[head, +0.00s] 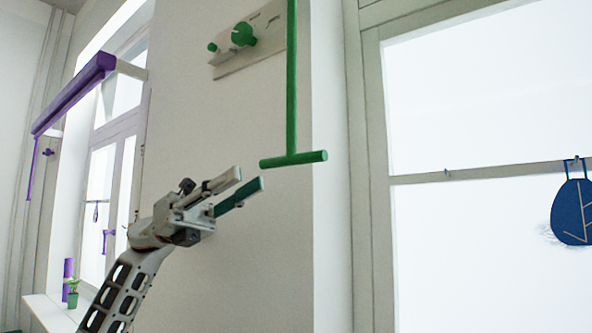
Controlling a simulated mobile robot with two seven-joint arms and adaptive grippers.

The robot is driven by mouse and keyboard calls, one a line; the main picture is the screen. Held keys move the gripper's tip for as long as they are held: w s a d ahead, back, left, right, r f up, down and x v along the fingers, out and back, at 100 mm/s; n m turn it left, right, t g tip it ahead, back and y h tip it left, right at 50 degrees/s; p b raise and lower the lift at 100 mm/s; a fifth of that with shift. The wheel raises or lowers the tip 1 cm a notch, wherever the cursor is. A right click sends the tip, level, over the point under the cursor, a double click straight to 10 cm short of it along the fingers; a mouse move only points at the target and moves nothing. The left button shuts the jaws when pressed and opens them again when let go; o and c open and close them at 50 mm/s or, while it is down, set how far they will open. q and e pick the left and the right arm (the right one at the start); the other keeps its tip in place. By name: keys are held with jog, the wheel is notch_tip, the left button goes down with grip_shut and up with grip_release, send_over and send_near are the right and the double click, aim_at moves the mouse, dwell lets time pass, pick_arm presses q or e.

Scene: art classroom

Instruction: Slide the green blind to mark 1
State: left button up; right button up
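A green vertical rod (291,75) hangs down in front of the wall and ends in a green crossbar (293,159). Its upper end runs out of the top of the picture, and no green blind cloth shows. A light panel (262,50) with faint dark marks is on the wall to the left of the rod; I cannot read the marks. My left gripper (250,179) is open and empty, with a gap between its fingers. Its fingertips are just below and left of the crossbar's left end, seemingly apart from it. My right gripper is out of view.
The panel carries a large green knob (243,34) and a small one (212,47). A purple blind roll (75,92) hangs at the left window. A potted plant (72,298) stands on the sill. A blue leaf-shaped ornament (573,212) hangs at the right window.

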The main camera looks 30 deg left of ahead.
aim_at(274, 163)
pick_arm(q)
jog(key=p+x, duration=0.1)
jog(key=x, duration=0.5)
jog(key=shift+d+r+p, duration=0.1)
jog(key=shift+r+p, duration=0.05)
jog(key=shift+p, duration=0.2)
jog(key=shift+d+r, duration=0.15)
jog(key=shift+d, duration=0.15)
jog(key=shift+d+r, duration=0.15)
jog(key=shift+d, duration=0.3)
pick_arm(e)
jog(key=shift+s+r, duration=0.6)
pick_arm(q)
jog(key=shift+c, duration=0.4)
jog(key=c, duration=0.6)
grip_shut()
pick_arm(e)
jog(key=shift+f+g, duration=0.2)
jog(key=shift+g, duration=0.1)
